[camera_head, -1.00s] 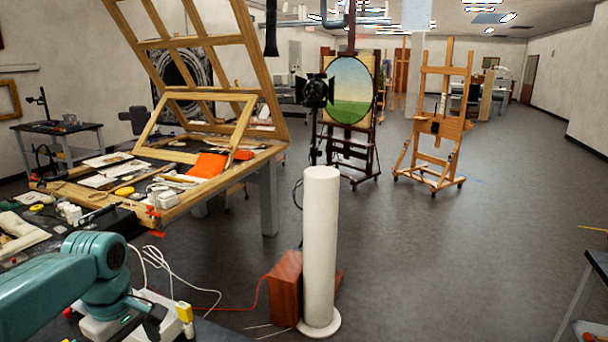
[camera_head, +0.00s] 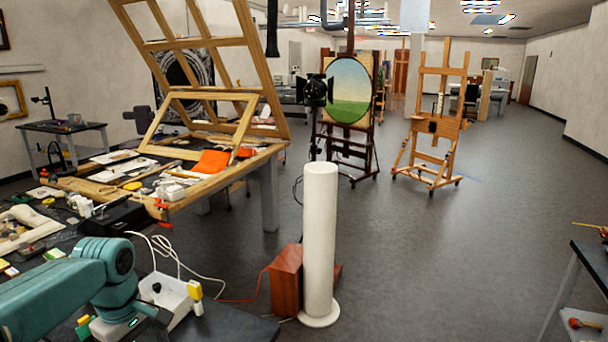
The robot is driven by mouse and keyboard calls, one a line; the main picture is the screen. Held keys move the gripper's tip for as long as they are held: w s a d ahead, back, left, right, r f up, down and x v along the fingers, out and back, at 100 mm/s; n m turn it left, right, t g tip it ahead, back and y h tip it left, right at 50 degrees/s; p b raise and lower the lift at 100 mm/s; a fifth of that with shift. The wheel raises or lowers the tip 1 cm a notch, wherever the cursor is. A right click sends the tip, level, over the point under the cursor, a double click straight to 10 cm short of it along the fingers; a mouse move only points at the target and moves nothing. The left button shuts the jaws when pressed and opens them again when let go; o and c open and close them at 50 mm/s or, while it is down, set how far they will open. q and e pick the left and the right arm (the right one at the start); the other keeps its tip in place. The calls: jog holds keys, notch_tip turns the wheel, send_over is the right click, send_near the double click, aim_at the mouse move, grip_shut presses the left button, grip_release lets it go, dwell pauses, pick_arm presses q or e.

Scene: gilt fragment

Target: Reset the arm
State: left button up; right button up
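My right arm and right gripper are not in view.
A cluttered worktable (camera_head: 130,185) with wooden frames stands left. A white column (camera_head: 320,240) stands in the middle, beside a reddish-brown box (camera_head: 287,280). Easels (camera_head: 433,125) stand behind. A dark table (camera_head: 590,262) is at the right edge. The grey floor between is clear.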

pick_arm(q)
jog(key=s+d+f+m+h, duration=0.1)
jog(key=s+d+f+m, duration=0.3)
jog(key=f, duration=0.7)
jog(key=w+d+f+m+h, duration=0.1)
jog(key=d+f+m+h, duration=0.1)
jog(key=d+f, duration=0.7)
jog(key=s+d+f+m, duration=0.3)
jog(key=s+f, duration=0.5)
jog(key=s, duration=0.1)
jog(key=s+d+f+m, duration=0.2)
jog(key=s+f, duration=0.5)
jog(key=s, duration=0.3)
notch_tip(320, 180, down, 10)
jog(key=w+b, duration=0.1)
jog(key=b, duration=0.9)
jog(key=shift+r+h, duration=0.25)
jog(key=shift+h, duration=0.15)
jog(key=shift+a+t, duration=0.15)
jog(key=shift+t, duration=0.15)
